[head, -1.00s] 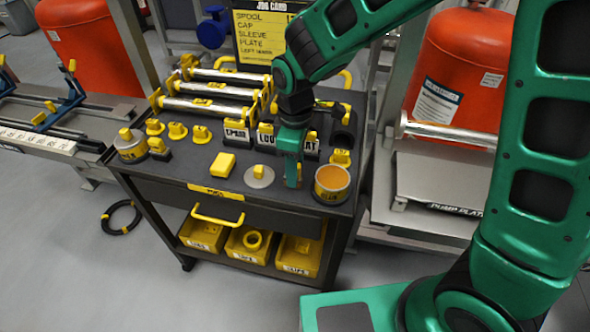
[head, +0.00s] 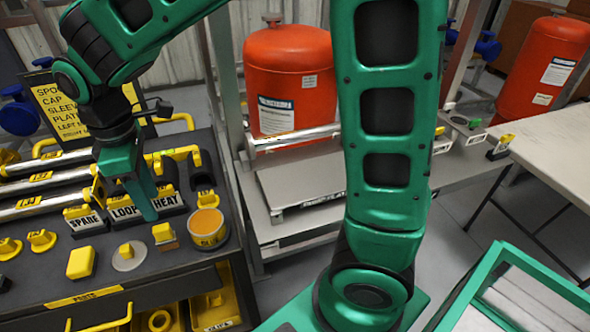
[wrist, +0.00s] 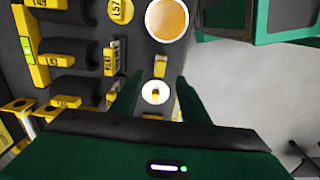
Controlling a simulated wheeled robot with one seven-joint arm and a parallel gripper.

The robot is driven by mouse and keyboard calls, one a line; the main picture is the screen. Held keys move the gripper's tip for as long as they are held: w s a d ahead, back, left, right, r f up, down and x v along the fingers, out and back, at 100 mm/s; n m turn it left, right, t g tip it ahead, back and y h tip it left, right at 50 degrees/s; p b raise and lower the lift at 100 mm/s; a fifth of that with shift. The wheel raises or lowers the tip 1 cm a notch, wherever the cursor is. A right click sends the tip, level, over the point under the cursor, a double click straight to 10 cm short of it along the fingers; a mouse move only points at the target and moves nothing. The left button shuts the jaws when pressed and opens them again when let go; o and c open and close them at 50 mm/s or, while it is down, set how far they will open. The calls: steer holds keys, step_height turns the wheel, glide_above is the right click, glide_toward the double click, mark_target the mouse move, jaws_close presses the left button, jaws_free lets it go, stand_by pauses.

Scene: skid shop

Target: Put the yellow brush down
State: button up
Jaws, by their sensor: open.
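The brush also shows in the wrist view (wrist: 160,65), beyond the disc. My gripper (head: 148,214) is above the cart top, clear of the brush. In the wrist view its two fingers (wrist: 157,86) are spread apart with nothing held between them.
A yellow block (head: 81,262) lies left of the disc. Labelled black holders (head: 124,214) stand behind, with metal rollers (head: 45,203) at the left. A low steel platform (head: 300,185) and a red tank (head: 290,80) are right of the cart. A pale table (head: 555,145) is at the far right.

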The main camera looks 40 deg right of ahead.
steer(key=s+d+r+m, duration=0.15)
steer(key=d+m, duration=0.35)
steer(key=d, duration=0.6)
steer(key=s+d+r+m, duration=0.1)
steer(key=s+d+m, duration=0.3)
steer(key=d, duration=0.7)
steer(key=s+d+f+m, duration=0.2)
steer(key=s+d+m, duration=0.9)
steer(key=s, duration=0.4)
steer(key=shift+s+d, duration=0.15)
steer(key=shift+d, duration=0.75)
steer(key=shift+w+f, duration=0.25)
steer(key=shift+w, duration=0.4)
